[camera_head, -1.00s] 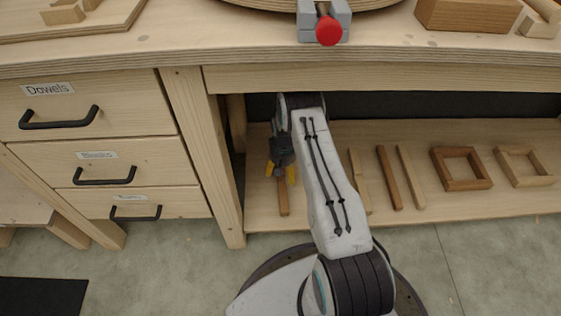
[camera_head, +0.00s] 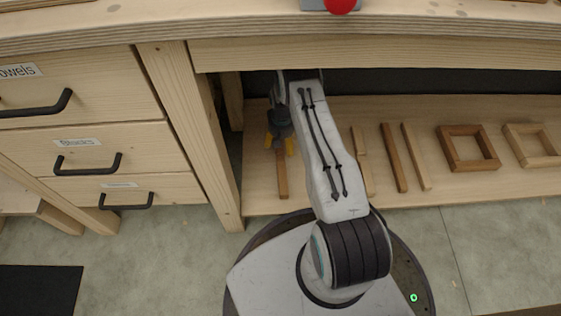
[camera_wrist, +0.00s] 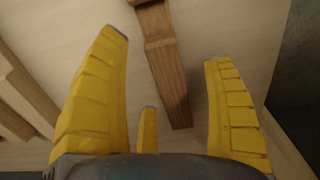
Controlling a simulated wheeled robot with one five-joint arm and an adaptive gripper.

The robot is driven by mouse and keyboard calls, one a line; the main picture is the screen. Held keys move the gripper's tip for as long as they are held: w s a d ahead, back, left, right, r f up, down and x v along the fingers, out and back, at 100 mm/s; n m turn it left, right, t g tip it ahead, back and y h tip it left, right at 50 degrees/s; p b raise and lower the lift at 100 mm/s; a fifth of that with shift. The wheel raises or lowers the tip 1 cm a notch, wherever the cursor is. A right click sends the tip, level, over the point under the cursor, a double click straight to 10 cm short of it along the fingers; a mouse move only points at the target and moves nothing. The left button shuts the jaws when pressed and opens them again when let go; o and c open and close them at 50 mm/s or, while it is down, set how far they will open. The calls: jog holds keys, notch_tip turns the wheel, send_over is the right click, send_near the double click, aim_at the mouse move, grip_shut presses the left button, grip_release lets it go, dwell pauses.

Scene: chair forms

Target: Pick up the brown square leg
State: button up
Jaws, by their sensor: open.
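A brown leg (camera_head: 282,177) lies lengthwise on the low shelf below the bench, in front of my gripper. My gripper (camera_head: 280,144) is open and empty, with yellow fingers over the leg's far part. In the wrist view, the brown leg (camera_wrist: 167,72) shows between the spread fingers of my gripper (camera_wrist: 166,52), with a stepped joint near the top. No finger clearly touches it, and the height gap cannot be told. Another brown leg (camera_head: 394,158) lies further right on the shelf.
Lighter strips (camera_head: 416,157) lie beside the second leg. A brown square frame (camera_head: 447,150) and a lighter one (camera_head: 511,140) lie at right. A bench post (camera_head: 190,140) and drawers (camera_head: 100,150) stand left. The bench top (camera_head: 230,25) overhangs the shelf.

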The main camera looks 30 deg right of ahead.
aim_at(282, 148)
notch_tip(282, 148, down, 3)
jog(key=shift+b, duration=0.55)
jog(key=shift+r, duration=0.1)
jog(key=c, duration=1.4)
